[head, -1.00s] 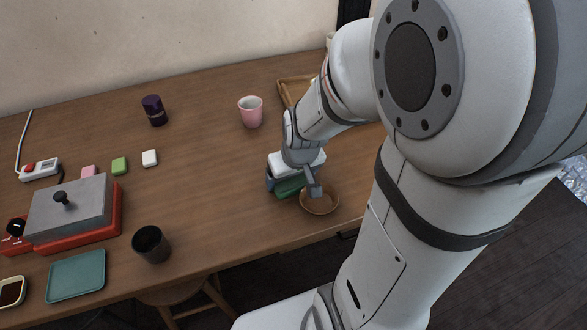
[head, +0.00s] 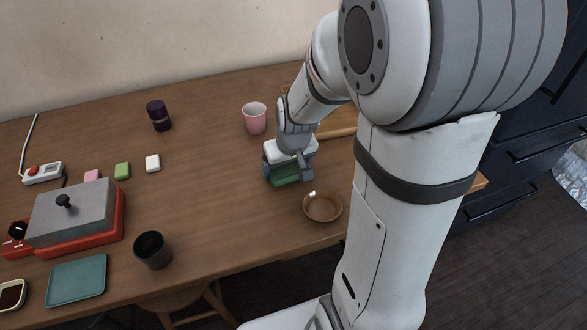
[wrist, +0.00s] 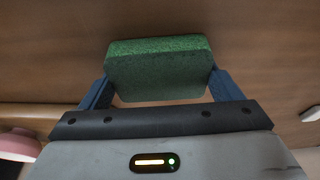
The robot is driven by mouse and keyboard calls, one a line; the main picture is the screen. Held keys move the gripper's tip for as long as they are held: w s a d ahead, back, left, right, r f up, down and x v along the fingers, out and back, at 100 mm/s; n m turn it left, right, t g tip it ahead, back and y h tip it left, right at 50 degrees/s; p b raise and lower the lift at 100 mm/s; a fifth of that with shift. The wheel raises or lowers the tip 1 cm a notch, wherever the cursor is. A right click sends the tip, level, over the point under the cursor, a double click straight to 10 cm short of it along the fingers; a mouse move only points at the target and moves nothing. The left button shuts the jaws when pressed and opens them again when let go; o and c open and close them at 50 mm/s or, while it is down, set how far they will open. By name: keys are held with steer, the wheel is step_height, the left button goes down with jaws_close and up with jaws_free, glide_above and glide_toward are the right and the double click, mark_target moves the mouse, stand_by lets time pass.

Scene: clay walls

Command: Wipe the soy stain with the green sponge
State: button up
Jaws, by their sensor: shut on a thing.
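My gripper (head: 287,176) is low over the right part of the wooden table, shut on the green sponge (head: 286,180). In the wrist view the sponge (wrist: 158,70) sits between the two blue fingers, which press its short ends. I cannot tell whether its underside touches the table. I see no soy stain on the bare wood in either view; the gripper, sponge and arm hide part of the table.
A brown bowl (head: 322,206) stands just in front and right of the gripper. A pink cup (head: 254,118) and a wooden tray (head: 338,124) stand behind. A dark cup (head: 152,249), small blocks, a red-based grill (head: 70,215) and a teal tray (head: 77,278) are left. The table's middle is clear.

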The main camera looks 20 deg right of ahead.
steer(key=shift+w, duration=1.2)
steer(key=shift+w, duration=1.85)
steer(key=shift+r+p, duration=2.2)
steer(key=shift+r, duration=0.75)
step_height(320, 180, up, 3)
steer(key=shift+p, duration=1)
